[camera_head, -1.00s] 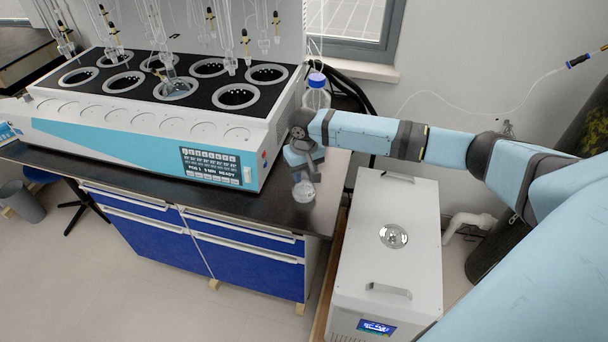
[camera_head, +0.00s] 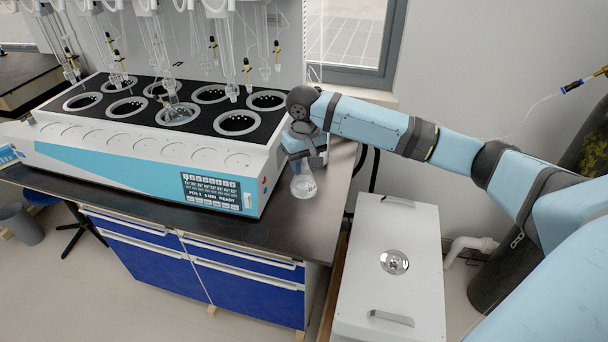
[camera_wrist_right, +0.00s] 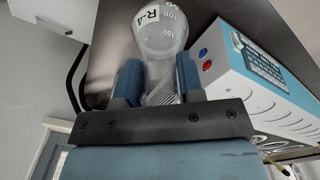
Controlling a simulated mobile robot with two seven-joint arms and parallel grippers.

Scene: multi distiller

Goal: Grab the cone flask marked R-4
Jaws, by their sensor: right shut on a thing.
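The clear glass cone flask (camera_head: 304,186) hangs from my right gripper (camera_head: 305,157) at the right end of the dark bench. In the right wrist view the flask (camera_wrist_right: 161,33) shows the label R-4 and volume marks on its body. My right gripper (camera_wrist_right: 158,85) is shut on the flask's neck, with a blue finger on each side. In the head view the flask appears upright, its mouth hidden by the gripper. I cannot tell exactly how far its base is from the bench top. My left gripper is not in view.
The multi distiller (camera_head: 150,165) stands close left of the flask, with several round wells and glassware above it. The dark bench top (camera_head: 318,220) is clear in front of the flask. A white box unit (camera_head: 388,301) stands on the right.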

